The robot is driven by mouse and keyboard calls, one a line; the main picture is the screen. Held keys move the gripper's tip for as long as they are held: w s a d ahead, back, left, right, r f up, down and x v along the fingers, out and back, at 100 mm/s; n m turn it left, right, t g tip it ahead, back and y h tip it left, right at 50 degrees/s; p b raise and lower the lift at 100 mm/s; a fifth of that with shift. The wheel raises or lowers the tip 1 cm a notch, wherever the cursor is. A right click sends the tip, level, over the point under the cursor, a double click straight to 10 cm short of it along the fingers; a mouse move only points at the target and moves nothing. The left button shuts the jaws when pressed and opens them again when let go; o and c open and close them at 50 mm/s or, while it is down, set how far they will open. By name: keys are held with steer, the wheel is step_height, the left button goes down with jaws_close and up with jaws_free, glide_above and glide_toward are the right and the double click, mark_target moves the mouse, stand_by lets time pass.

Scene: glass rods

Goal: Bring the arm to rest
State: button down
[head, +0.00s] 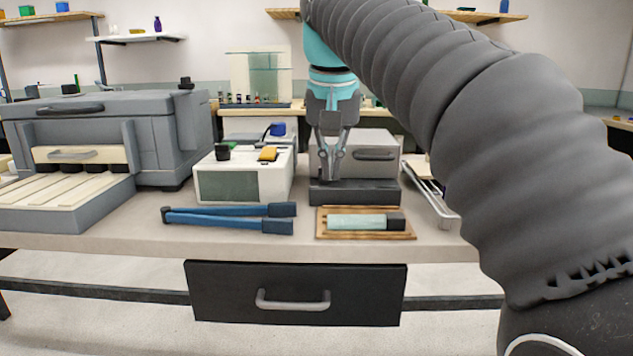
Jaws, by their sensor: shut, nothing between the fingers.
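My gripper (328,176) hangs from my arm, fingers pointing down, in front of a grey box with a handle (365,157). Its fingers are shut with nothing between them. The fingertips show just above or in front of the box's dark base (352,192); the exact gap cannot be told. My arm comes in from the right and covers much of the right side of the view.
A glass rod or vial with a dark cap (358,222) lies on a wooden board (321,233) at the bench's front. Blue-handled tongs (230,218) lie left of it. A white device (242,183), a large grey machine (160,130) and a metal rack (437,205) stand around.

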steer(key=s+d+f+t, duration=0.1)
steer(key=s+d+f, duration=0.3)
steer(key=f, duration=0.5)
steer(key=s+d+f, duration=0.5)
steer(key=s+f, duration=0.4)
steer(key=s+d+f+t, duration=0.1)
steer(key=s+d+f, duration=0.3)
steer(key=s+f, duration=0.3)
step_height(320, 180, down, 3)
steer(key=shift+d+r+t, duration=0.15)
steer(key=shift+t, duration=0.15)
